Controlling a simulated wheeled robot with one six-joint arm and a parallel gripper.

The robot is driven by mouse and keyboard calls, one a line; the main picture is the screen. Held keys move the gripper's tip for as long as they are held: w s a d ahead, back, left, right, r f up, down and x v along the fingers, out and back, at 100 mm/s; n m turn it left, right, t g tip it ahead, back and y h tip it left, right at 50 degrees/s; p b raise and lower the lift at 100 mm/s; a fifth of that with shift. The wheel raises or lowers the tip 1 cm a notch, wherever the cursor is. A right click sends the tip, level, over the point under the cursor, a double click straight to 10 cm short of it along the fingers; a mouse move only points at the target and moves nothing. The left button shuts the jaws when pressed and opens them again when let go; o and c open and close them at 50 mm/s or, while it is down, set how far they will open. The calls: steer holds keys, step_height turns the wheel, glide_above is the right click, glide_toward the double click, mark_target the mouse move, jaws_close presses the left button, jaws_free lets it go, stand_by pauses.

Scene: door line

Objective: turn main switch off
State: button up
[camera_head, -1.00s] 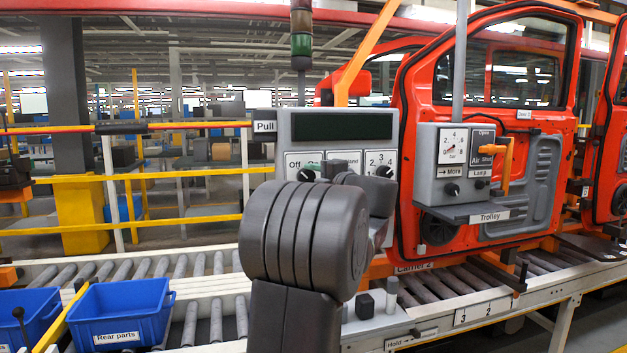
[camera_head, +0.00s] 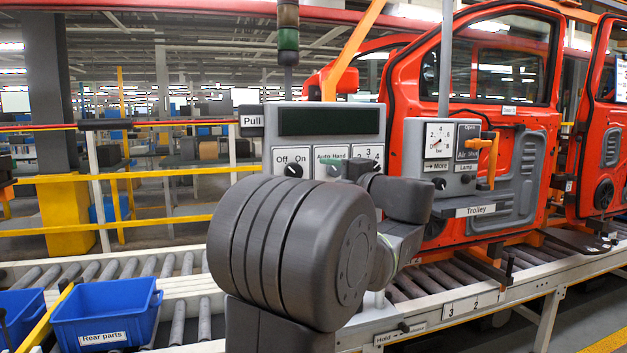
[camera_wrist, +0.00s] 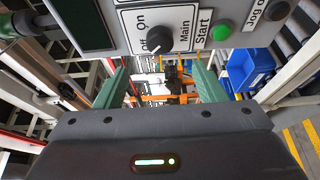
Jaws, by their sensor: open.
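The main switch is a black rotary knob (camera_wrist: 157,37) on a white plate marked Off, On and Main, at the top of the wrist view. In the head view the Off/On knob (camera_head: 294,170) is at the left of the grey panel (camera_head: 268,124), just above my arm. I cannot tell for sure which way its pointer is turned. My gripper (camera_wrist: 160,84) is open and empty. Its two green fingers stand apart just below the knob in the wrist view and do not visibly touch it.
A green Start button (camera_wrist: 221,31) and a Jog knob (camera_wrist: 276,10) sit beside the switch. The Auto/Hand knob (camera_head: 335,169) is right of it. A trolley box (camera_head: 440,158) hangs by the orange car door (camera_head: 400,100). A blue bin (camera_head: 105,312) stands left.

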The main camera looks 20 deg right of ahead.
mark_target(297, 172)
steer(key=shift+v, duration=1.55)
steer(key=shift+w, duration=0.1)
steer(key=p+x, duration=0.1)
steer(key=x, duration=1.3)
steer(key=shift+s, duration=0.2)
